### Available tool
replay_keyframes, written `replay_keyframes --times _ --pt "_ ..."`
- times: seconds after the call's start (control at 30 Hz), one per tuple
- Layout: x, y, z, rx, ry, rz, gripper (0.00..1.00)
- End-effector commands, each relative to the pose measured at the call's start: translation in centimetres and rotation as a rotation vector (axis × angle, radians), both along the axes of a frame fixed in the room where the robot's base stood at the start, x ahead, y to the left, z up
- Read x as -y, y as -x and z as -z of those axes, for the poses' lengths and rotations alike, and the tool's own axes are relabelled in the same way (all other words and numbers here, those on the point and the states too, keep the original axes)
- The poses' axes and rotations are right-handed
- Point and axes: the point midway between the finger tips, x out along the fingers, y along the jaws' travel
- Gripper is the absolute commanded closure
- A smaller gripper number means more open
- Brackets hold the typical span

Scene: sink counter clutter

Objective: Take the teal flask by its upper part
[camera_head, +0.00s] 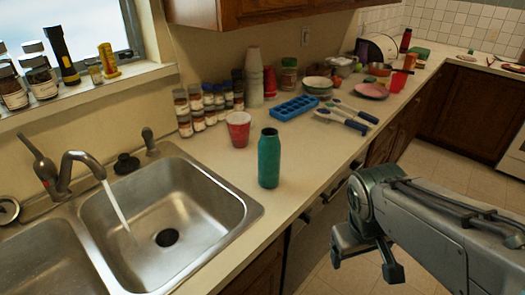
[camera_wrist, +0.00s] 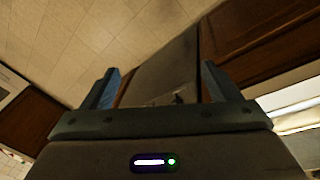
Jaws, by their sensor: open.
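The teal flask (camera_head: 269,158) stands upright on the counter, just right of the sink, with its upper part unobstructed. My gripper (camera_head: 362,270) is at the lower right in the head view, in front of the counter, to the right of the flask and apart from it. In the wrist view, my gripper (camera_wrist: 158,88) has its two fingers spread wide with nothing held between them. The flask does not show in the wrist view.
A red cup (camera_head: 238,130) stands close behind the flask, left of it. Spice jars (camera_head: 209,106), a blue ice tray (camera_head: 293,108) and utensils (camera_head: 345,116) lie farther back. The sink (camera_head: 165,215) has running water. The counter right of the flask is clear.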

Motion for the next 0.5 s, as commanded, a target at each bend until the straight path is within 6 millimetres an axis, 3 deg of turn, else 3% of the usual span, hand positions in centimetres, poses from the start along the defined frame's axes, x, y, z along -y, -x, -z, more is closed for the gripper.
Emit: replay_keyframes --times 0.1,0.27,0.37,0.5 --pt "0.9 -2.0 1.8 -0.096 0.202 -0.244 0.17" --pt "1.4 -6.1 2.9 -0.192 0.517 -0.589 0.17" --pt "0.5 -9.2 3.0 -0.236 0.731 -0.801 0.17" --pt "-2.8 -13.9 2.6 -0.27 1.052 -1.09 0.17"
